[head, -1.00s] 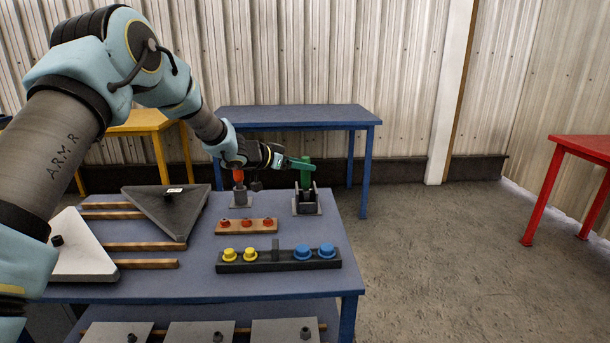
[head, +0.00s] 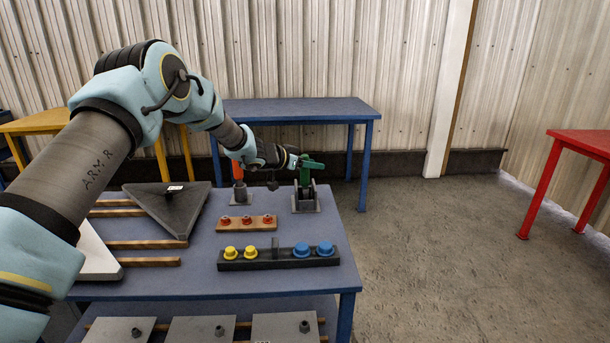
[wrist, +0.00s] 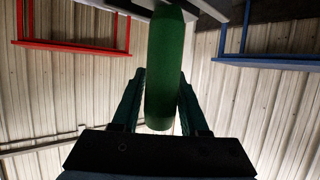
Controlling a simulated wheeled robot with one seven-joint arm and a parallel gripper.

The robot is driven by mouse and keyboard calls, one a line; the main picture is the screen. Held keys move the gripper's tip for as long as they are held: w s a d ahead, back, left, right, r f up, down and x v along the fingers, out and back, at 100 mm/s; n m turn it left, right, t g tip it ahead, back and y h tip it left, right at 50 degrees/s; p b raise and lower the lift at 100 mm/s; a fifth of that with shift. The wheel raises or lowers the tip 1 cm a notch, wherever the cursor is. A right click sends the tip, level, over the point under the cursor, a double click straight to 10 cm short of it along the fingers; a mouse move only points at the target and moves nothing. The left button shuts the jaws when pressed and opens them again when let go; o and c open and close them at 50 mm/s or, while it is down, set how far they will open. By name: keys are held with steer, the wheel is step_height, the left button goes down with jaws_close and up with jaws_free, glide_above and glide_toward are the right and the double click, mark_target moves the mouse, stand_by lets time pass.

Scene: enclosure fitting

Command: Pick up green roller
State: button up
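The green roller (head: 305,174) stands upright in a small grey holder (head: 306,204) at the far right of the blue table. My gripper (head: 306,164) is at the roller's upper part, reaching across it from the left. In the wrist view the roller (wrist: 165,70) runs between the two dark teal fingers (wrist: 162,85), one on each side. The fingertips lie very close to its sides. I cannot tell whether they press on it, as the roller partly hides the inner finger faces.
An orange roller (head: 239,190) stands left of the green one. Nearer are a wooden strip with red knobs (head: 247,223) and a dark rack (head: 278,261) with yellow and blue knobs. A dark triangular panel (head: 170,205) lies left. Another blue table (head: 295,110) stands behind.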

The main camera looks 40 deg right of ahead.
jaws_close()
steer(key=shift+r, duration=0.15)
